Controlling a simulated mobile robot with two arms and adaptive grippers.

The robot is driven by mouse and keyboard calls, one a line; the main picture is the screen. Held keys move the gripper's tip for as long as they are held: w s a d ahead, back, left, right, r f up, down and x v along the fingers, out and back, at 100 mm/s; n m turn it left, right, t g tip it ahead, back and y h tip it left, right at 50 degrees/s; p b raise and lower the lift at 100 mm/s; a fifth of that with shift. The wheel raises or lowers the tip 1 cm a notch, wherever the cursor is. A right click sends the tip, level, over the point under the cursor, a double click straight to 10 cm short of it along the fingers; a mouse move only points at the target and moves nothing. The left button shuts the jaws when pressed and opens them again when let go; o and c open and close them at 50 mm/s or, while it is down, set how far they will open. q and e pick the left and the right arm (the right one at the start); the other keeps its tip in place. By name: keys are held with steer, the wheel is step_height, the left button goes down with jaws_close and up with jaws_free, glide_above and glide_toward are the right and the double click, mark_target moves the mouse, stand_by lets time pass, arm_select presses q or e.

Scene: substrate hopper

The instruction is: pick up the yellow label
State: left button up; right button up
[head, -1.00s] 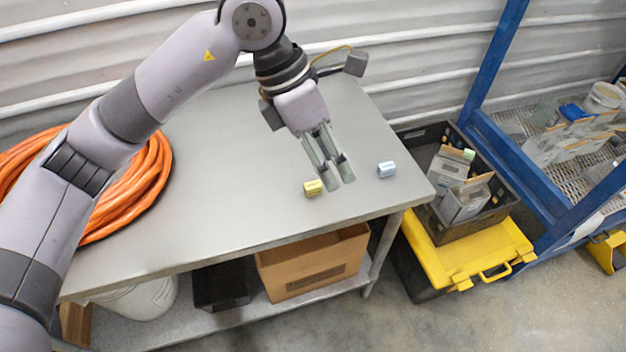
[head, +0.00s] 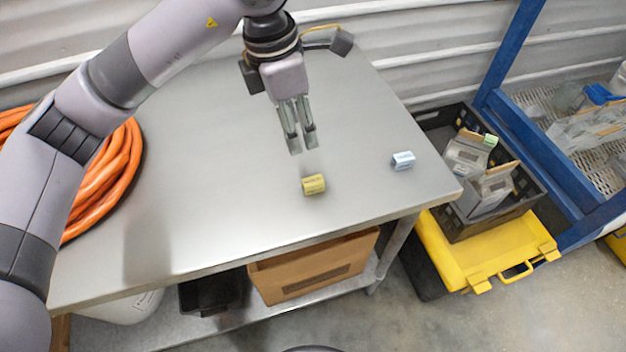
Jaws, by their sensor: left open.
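The yellow label (head: 314,184) is a small yellow block-like piece lying on the grey metal table (head: 215,190), near its front edge. My left gripper (head: 303,149) is above the table, with its fingers pointing down and slightly apart. It is open and empty. In the picture its fingertips are a little above the yellow label, not touching it. A similar light blue piece (head: 403,160) lies on the table to the right. My right gripper is not in view.
A coiled orange hose (head: 112,180) lies at the table's left. A black crate (head: 525,197) with grey packets stands on a yellow case (head: 490,250) right of the table, beside a blue rack (head: 555,170). A cardboard box (head: 312,268) is on the lower shelf.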

arm_select(q)
steer(key=p, duration=0.3)
glide_above(312, 181)
steer(key=a, duration=0.1)
steer(key=f, duration=1)
steer(key=shift+s+f, duration=0.25)
steer(key=shift+s, duration=0.1)
steer(key=shift+d+f, duration=0.1)
steer(key=shift+f, duration=0.25)
steer(key=f, duration=0.1)
steer(key=f+p, duration=0.1)
steer(key=f, duration=0.1)
steer(key=shift+w+d+f+p, duration=0.3)
steer(key=shift+d+p, duration=0.05)
steer(key=shift+f, duration=0.4)
steer(key=shift+c, duration=0.2)
steer(key=c, duration=0.8)
